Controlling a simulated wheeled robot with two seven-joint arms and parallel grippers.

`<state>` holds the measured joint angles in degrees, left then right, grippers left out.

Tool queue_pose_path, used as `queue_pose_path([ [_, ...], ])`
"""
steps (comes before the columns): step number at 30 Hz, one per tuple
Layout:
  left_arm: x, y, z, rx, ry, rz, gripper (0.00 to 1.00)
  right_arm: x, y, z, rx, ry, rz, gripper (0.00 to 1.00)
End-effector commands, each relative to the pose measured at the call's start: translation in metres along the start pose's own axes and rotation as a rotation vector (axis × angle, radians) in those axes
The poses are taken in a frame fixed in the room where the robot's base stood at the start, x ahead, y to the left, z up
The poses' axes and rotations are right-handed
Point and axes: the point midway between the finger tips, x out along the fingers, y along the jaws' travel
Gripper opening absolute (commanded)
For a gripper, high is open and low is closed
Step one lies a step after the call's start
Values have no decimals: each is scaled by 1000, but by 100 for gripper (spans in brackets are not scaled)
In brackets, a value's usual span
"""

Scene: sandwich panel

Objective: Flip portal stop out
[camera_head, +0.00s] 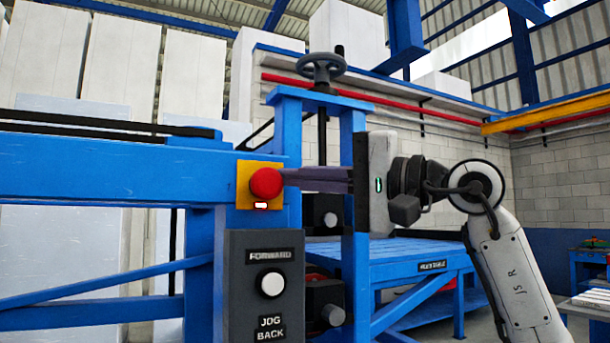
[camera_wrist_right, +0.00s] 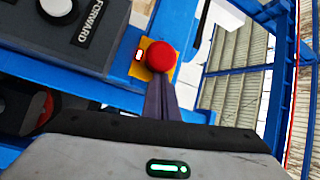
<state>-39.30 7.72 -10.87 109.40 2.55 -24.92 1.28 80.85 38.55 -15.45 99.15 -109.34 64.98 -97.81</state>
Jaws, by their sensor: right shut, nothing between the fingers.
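The portal stop is a red mushroom button (camera_head: 266,183) on a yellow plate (camera_head: 244,200), mounted on the blue frame. A small lit red-and-white mark shows just below the button. My right gripper (camera_head: 287,178) comes from the right with its dark fingers together and empty. The fingertips are at the right side of the red button, touching or very close; I cannot tell which. In the right wrist view the red button (camera_wrist_right: 160,56) sits right at the tips of the closed fingers (camera_wrist_right: 160,84). My left gripper is not in view.
Below the button is a dark control box (camera_head: 265,285) with FORWARD and JOG BACK labels and a white knob (camera_head: 271,284). A blue post (camera_head: 355,210) and a handwheel (camera_head: 323,68) stand behind. A blue table (camera_head: 400,255) is behind my right arm.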

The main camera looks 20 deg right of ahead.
Motion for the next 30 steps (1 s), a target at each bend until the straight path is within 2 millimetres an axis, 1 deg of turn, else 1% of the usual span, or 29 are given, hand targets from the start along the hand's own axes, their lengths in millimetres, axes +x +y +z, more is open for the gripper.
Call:
queue_pose_path([
  [5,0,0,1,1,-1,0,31,-1,0,0,0,0,0,0],
  [12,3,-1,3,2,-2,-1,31,-16,-4,10,-2,0,-1,0],
  [23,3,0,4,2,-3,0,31,-17,-4,11,1,-5,-1,0],
  [26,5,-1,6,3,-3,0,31,-25,-2,10,0,-4,-1,0],
  [30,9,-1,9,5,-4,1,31,-43,0,7,1,-9,-3,0],
])
